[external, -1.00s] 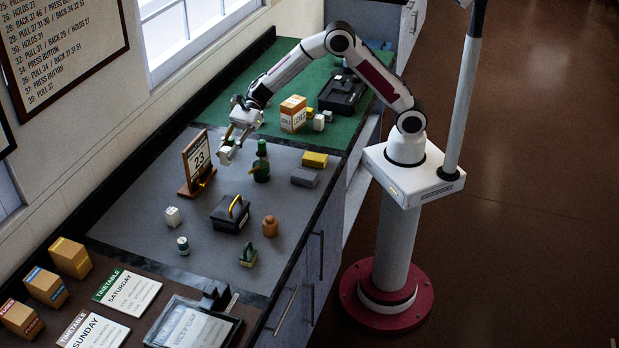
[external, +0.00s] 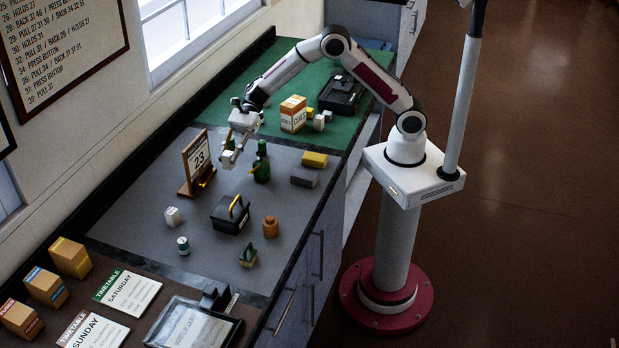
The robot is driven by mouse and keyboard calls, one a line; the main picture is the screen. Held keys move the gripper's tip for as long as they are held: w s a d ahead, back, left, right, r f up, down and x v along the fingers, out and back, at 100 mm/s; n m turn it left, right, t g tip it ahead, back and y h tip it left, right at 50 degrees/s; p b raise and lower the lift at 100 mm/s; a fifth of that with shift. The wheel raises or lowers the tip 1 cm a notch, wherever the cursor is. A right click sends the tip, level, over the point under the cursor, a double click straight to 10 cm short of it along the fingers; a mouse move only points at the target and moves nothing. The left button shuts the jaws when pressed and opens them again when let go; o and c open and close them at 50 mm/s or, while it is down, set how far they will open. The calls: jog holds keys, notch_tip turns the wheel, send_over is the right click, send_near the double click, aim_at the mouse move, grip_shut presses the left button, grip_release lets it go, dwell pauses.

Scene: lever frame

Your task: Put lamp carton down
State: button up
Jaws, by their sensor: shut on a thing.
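My gripper (external: 232,153) is above the grey mat (external: 135,200), just right of the desk calendar (external: 197,160) and left of a green bottle (external: 262,163). It is shut on a small pale carton (external: 229,160), taken to be the lamp carton. The fingers cover part of the carton. I cannot tell whether its underside touches the mat.
A similar small white carton (external: 172,216), a small can (external: 183,245), a dark basket with a yellow handle (external: 228,215) and a brown jar (external: 270,227) stand nearer the front. Yellow (external: 315,159) and grey (external: 304,177) blocks lie right. Mat between calendar and white carton is clear.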

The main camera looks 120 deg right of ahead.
jog(key=shift+f, duration=1.85)
jog(key=shift+f, duration=1.9)
jog(key=shift+f, duration=0.1)
jog(key=o, duration=0.8)
